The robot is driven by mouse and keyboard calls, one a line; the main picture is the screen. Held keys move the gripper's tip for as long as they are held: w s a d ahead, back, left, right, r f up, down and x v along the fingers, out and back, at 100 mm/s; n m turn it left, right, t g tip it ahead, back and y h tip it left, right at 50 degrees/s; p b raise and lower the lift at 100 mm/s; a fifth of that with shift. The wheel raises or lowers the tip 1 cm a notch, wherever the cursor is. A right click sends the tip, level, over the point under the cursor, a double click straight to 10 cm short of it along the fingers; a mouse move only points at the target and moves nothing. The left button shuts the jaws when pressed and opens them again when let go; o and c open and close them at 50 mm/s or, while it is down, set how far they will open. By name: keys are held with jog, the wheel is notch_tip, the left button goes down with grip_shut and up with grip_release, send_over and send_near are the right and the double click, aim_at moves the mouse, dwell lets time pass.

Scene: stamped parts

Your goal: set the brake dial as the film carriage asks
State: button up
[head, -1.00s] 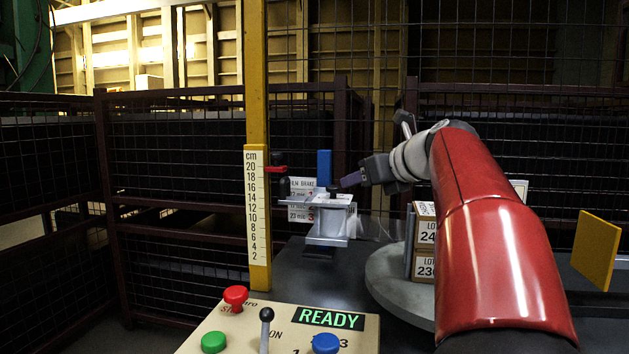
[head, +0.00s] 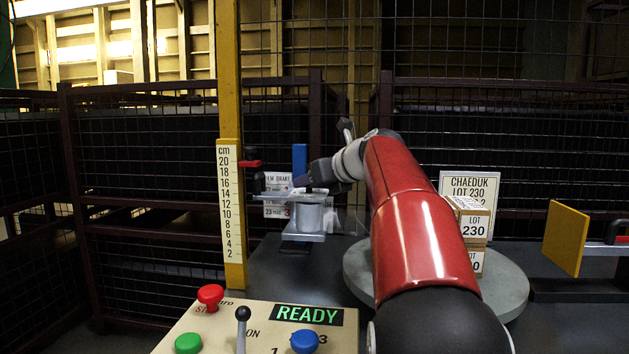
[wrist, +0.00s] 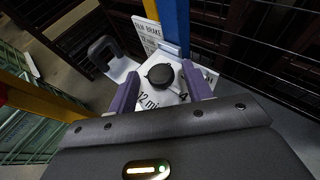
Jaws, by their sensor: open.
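The film carriage (head: 305,222) is a pale grey unit with a roll below its top plate, beside the yellow mast. The brake dial (wrist: 161,75) is a round black knob on its white top face. Printed marks there include "12 mic" and a "4", partly hidden. My gripper (head: 308,182) is over the carriage top. In the wrist view its purple fingers (wrist: 161,84) are apart, one on each side of the dial; I cannot tell whether they touch it. A white "FILM BRAKE" card (head: 277,184) hangs behind, partly covered, with a "23 mic 3" line readable.
The yellow mast (head: 231,100) carries a cm scale (head: 230,200) with a red pointer (head: 250,163) near 20. A control panel (head: 190,335) shows READY. Boxes (head: 474,228) marked 230 stand on the round turntable (head: 505,295), before a CHAEDUK LOT 230 sign (head: 468,184). A yellow plate (head: 566,240) stands right.

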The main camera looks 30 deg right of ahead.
jog(key=c, duration=0.9)
jog(key=shift+r+p, duration=0.1)
jog(key=shift+p, duration=0.3)
jog(key=shift+d+r+n+g+y+p, duration=0.2)
jog(key=shift+n+g+y+p, duration=0.1)
jog(key=shift+n+y+p, duration=0.5)
jog(key=n+y+p, duration=0.1)
jog(key=p, duration=0.1)
jog(key=g+y+p, duration=0.1)
jog(key=p, duration=0.1)
jog(key=shift+w+d+r+n, duration=0.1)
jog(key=shift+w+d+n, duration=0.1)
jog(key=shift+n, duration=0.2)
jog(key=shift+d+f+n+g+y+p, duration=0.15)
jog(key=shift+n+g+y+p, duration=0.15)
jog(key=shift+n+y+p, duration=0.25)
jog(key=shift+a+f+n+g+y+p, duration=0.15)
jog(key=shift+n+g+y+p, duration=0.2)
jog(key=shift+n+y, duration=0.25)
jog(key=shift+w+d+n+g+y, duration=0.15)
jog(key=shift+d+n+g+y, duration=0.05)
jog(key=shift+n+g+y, duration=0.65)
